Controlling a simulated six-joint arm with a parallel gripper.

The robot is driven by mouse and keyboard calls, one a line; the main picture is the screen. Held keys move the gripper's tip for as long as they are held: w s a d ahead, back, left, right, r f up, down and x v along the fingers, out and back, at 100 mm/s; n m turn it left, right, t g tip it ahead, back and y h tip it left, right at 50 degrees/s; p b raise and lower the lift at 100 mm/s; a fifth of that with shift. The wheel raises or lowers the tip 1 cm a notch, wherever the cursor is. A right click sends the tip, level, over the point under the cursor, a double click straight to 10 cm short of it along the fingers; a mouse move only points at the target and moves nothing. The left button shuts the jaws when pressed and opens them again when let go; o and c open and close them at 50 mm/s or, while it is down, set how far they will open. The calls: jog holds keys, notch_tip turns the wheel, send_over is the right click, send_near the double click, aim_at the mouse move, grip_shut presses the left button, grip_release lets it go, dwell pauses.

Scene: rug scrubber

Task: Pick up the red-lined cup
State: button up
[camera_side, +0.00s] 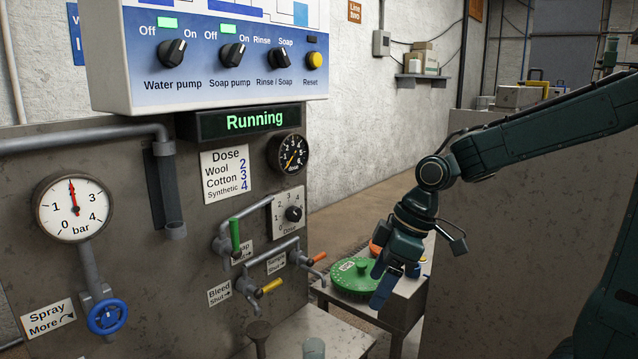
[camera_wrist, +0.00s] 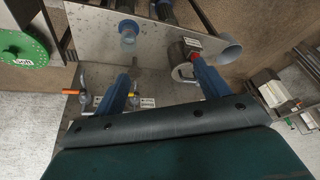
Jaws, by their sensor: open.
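My gripper (camera_side: 380,282) hangs fingers down in front of the green round brush in the side view. In the wrist view my gripper (camera_wrist: 160,72) has its two blue fingers wide apart, with nothing between them. A small dark-red patch (camera_wrist: 184,49) shows by a white label near the right finger, which partly covers this area. I cannot tell whether it is the red-lined cup's lining. A grey round-mouthed vessel (camera_wrist: 229,49) is right of it, and a bluish cup (camera_wrist: 127,31) is at the upper left. No red lining shows clearly in the side view.
A green brush (camera_side: 352,280) lies on a side stand; it also shows in the wrist view (camera_wrist: 22,47). Pipes with a green lever (camera_side: 235,238) jut from the machine panel.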

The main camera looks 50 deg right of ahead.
jog(key=w+d+f+n+t+y, duration=0.1)
jog(key=w+d+f+y, duration=0.2)
jog(key=f, duration=0.5)
jog(key=w+d+f+n+t+y, duration=0.2)
jog(key=w+d+f+y, duration=0.1)
jog(key=f, duration=0.5)
jog(key=w+d+f+n+t+y, duration=0.1)
jog(key=w+d+f, duration=0.3)
jog(key=f, duration=0.4)
jog(key=shift+w+d+f+n+y, duration=0.2)
jog(key=shift+d+n+y, duration=0.4)
jog(key=shift+y, duration=0.3)
send_near(304, 354)
jog(key=shift+w+a+f, duration=0.55)
jog(key=shift+a+f, duration=0.1)
jog(key=shift+a, duration=0.05)
jog(key=shift+w+a+f, duration=0.5)
jog(key=shift+a+f, duration=0.1)
jog(key=shift+a, duration=0.15)
jog(key=shift+w+x, duration=0.2)
jog(key=shift+x, duration=2.35)
jog(key=shift+r, duration=0.1)
jog(key=shift+c, duration=0.2)
